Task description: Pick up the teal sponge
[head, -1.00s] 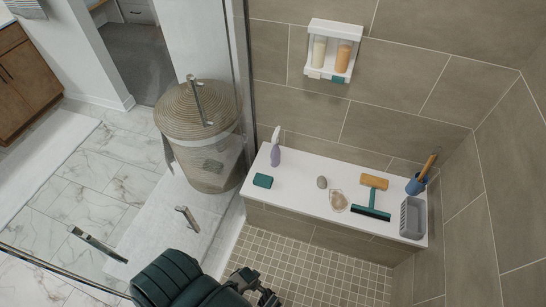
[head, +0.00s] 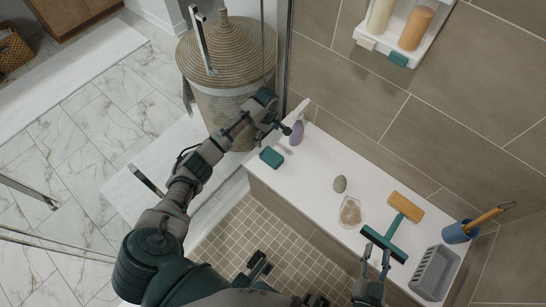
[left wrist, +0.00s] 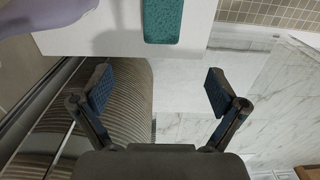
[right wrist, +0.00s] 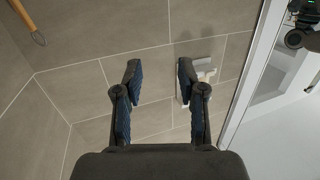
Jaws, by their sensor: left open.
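The teal sponge (head: 271,157) lies at the left end of the white ledge (head: 310,178). It also shows at the top of the left wrist view (left wrist: 163,20), beyond my fingers. My left gripper (head: 281,124) is open and empty, up by the ledge's left end near the sponge and the purple bottle. In the left wrist view its fingers (left wrist: 158,88) are spread wide, with the sponge ahead of the gap and apart from them. My right gripper (head: 376,270) is open and empty near the ledge's front edge, by the squeegee; its spread fingers show in the right wrist view (right wrist: 158,80).
A purple bottle (head: 297,133) stands just right of my left fingers. A stone (head: 340,184), a soap dish (head: 351,212), a squeegee (head: 384,242), a tan brush (head: 406,207), a blue cup (head: 457,232) and a grey basket (head: 434,273) occupy the right. A woven-lidded basket (head: 225,50) stands behind my left arm.

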